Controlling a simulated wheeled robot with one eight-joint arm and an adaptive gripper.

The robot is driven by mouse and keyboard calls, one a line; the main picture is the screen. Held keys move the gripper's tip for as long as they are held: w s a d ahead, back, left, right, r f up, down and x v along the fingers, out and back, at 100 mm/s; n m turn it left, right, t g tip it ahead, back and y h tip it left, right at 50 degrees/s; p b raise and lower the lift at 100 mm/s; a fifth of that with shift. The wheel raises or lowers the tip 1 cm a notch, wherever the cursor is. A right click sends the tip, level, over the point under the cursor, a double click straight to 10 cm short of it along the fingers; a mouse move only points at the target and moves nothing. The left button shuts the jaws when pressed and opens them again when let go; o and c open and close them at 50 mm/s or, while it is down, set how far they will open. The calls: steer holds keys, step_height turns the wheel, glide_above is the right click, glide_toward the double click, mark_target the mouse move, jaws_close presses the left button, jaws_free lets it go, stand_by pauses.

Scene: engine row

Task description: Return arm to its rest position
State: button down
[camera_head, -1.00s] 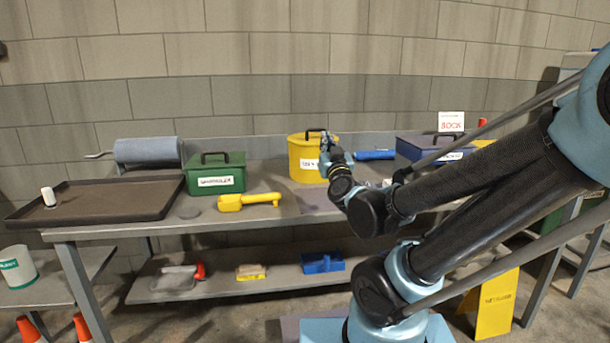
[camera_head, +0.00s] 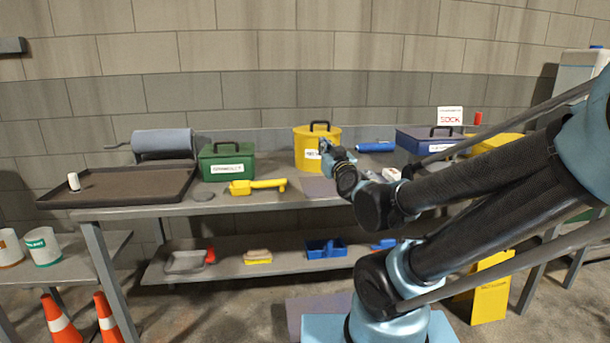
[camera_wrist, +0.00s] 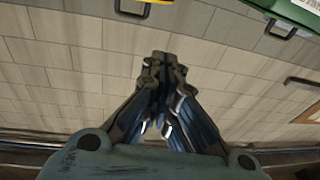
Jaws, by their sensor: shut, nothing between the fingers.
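My gripper (camera_head: 325,147) is in front of the yellow canister (camera_head: 307,158) on the bench and overlaps its right side in the head view. I cannot tell whether it touches the canister. In the wrist view my gripper (camera_wrist: 163,75) has its fingers together with nothing between them, against the block wall. My arm is stretched forward from the right of the head view, over the bench.
The bench (camera_head: 270,202) holds a green box (camera_head: 226,166), a yellow tool (camera_head: 258,186), a dark tray (camera_head: 120,190), a blue roll (camera_head: 376,147) and a blue box (camera_head: 420,142). A lower shelf (camera_head: 225,270) carries small items. Orange cones (camera_head: 60,320) stand at lower left.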

steer(key=s+d+f+g, duration=0.1)
steer(key=s+f+g, duration=0.1)
steer(key=f+g, duration=0.35)
steer(key=s+d+f+g, duration=0.1)
steer(key=s+f+g, duration=0.2)
steer(key=f, duration=0.6)
steer(key=s+d+f+m+g+h, duration=0.1)
steer(key=s+d+f+g+h, duration=0.1)
steer(key=s+d+f+g, duration=0.2)
steer(key=s+d+f+m+g+h, duration=0.2)
steer(key=s+d, duration=0.5)
steer(key=s, duration=0.4)
step_height(320, 180, down, 3)
steer(key=shift+s+g+h, duration=0.25)
steer(key=shift+g+h, duration=0.45)
steer(key=shift+g, duration=0.45)
steer(key=shift+d, duration=0.1)
